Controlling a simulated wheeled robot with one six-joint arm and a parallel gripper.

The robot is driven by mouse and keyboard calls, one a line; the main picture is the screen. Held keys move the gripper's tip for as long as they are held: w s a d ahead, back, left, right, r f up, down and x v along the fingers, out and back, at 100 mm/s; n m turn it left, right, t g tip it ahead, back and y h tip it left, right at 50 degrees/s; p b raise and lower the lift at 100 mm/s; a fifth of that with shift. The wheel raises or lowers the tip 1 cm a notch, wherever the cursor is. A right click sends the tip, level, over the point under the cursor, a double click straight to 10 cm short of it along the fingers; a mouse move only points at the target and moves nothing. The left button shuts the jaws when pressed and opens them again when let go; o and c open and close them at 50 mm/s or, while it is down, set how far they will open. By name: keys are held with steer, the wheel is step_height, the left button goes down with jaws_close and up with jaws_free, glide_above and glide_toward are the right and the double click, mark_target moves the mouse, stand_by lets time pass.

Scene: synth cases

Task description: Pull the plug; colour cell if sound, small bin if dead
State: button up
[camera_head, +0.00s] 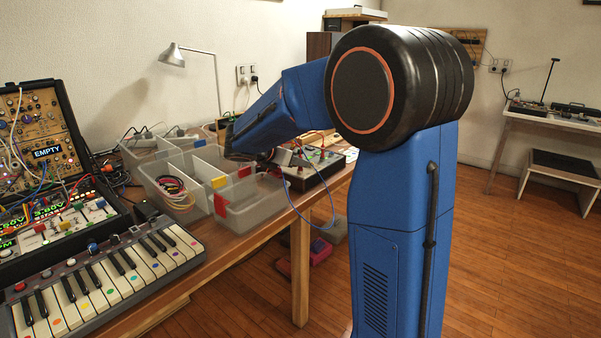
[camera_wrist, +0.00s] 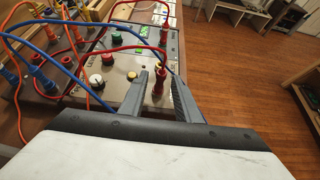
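In the wrist view a red plug (camera_wrist: 158,84) stands upright in the front right part of a grey panel (camera_wrist: 128,68). My gripper (camera_wrist: 160,88) has its two grey fingers on either side of this plug, with gaps that look open. One cell holds coiled cables (camera_head: 175,192). I cannot tell which container is the small bin.
Red, blue and orange cables (camera_wrist: 50,52) loop over the panel's left side. A second red plug (camera_wrist: 166,27) stands farther back. A blue cable (camera_head: 331,212) hangs off the table edge. A keyboard (camera_head: 110,277) and a synth rack (camera_head: 38,140) fill the left.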

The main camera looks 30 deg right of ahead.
jaws_close()
steer(key=shift+r, duration=1.95)
